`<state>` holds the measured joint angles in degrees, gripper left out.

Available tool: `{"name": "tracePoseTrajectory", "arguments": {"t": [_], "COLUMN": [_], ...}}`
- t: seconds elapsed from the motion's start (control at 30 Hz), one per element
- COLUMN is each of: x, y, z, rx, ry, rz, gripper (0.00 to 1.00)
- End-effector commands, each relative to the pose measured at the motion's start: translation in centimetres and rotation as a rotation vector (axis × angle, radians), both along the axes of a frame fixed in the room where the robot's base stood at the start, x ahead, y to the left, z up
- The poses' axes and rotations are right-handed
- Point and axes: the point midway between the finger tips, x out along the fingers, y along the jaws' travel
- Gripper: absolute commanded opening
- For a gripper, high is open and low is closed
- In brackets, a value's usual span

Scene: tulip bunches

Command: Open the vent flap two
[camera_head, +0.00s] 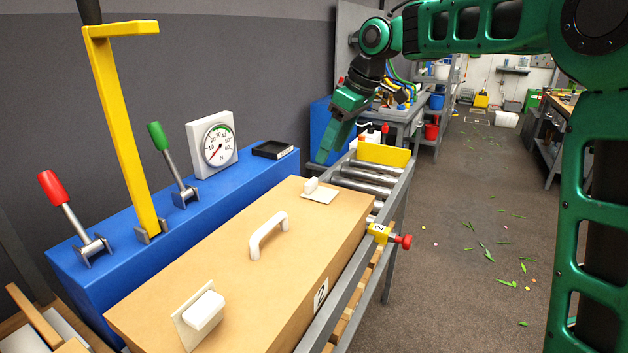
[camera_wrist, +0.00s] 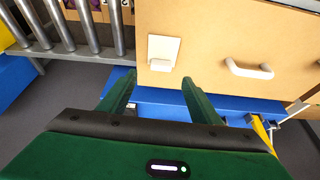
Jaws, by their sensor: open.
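A long tan box (camera_head: 235,250) marked 2 lies on a roller conveyor. Two small white flaps with raised tabs sit on its top: a near flap (camera_head: 182,326) and a far flap (camera_head: 318,196). Neither flap carries a readable number, and both look flat against the lid. My gripper (camera_head: 325,150) is open and empty, above and beyond the far end of the box. In the wrist view, my gripper (camera_wrist: 157,77) has its fingertips apart, just short of a white flap (camera_wrist: 165,48); its tab appears near the gap between them. No contact is visible.
A white handle (camera_head: 268,236) stands mid-lid. A blue console (camera_head: 120,257) along the left carries a red lever (camera_head: 70,212), yellow lever (camera_head: 122,130), green lever (camera_head: 172,160) and gauge (camera_head: 212,144). A red knob (camera_head: 403,241) projects from the conveyor's right.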

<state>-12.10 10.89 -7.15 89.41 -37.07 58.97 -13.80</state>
Motion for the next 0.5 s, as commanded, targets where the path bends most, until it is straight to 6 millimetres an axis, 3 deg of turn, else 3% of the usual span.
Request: {"name": "tracePoseTrajectory", "arguments": {"t": [0.17,0.5], "x": [0.5,1.7], "y": [1.3,2.8], "z": [-0.6,-5.8], "rx": [0.002,0.001], "ry": [-0.008,-0.005], "rz": [0.039,0.032], "gripper": [0.58,0.58]}}
